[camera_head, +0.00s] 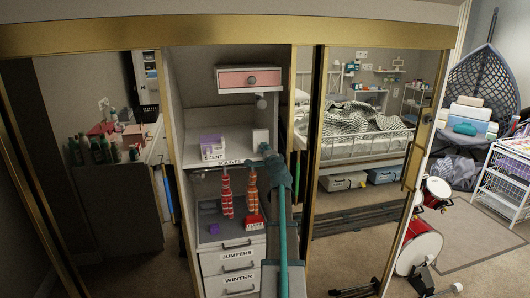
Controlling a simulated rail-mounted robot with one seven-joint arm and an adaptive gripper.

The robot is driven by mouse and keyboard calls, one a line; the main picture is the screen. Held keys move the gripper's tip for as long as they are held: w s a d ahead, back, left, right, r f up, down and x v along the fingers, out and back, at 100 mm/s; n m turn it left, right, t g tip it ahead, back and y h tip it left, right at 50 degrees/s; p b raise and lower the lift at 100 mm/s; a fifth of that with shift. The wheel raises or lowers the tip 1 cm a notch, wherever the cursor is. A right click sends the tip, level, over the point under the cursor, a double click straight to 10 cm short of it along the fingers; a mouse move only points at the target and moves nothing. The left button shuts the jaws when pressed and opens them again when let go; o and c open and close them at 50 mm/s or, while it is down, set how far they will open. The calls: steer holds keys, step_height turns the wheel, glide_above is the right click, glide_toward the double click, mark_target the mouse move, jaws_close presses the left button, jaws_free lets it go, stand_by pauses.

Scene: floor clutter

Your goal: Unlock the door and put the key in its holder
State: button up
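A mirrored door (365,105) with a gold frame stands right of the open shelf unit. It has a long gold handle (412,158) and a small round fitting (427,118) that may be a lock. A second gold-framed mirrored panel (85,85) stands on the left. My teal arm rises from the bottom centre, and my gripper (264,149) is at its far end, by the shelf edge near a small white box (260,136). The fingers are too small to tell whether open or shut. I cannot make out a key or a key holder.
The shelf unit holds a pink-fronted drawer (249,79), a purple-and-white box (212,147), hanging red items (227,196) and labelled lower drawers (235,261). Red drums (418,248) and a white wire rack (503,180) stand at the right. Some carpet (470,235) there is bare.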

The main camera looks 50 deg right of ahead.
steer(key=shift+o, duration=0.5)
steer(key=shift+s+a, duration=0.1)
steer(key=v, duration=1.1)
steer(key=shift+s+a, duration=0.2)
steer(key=shift+s, duration=0.2)
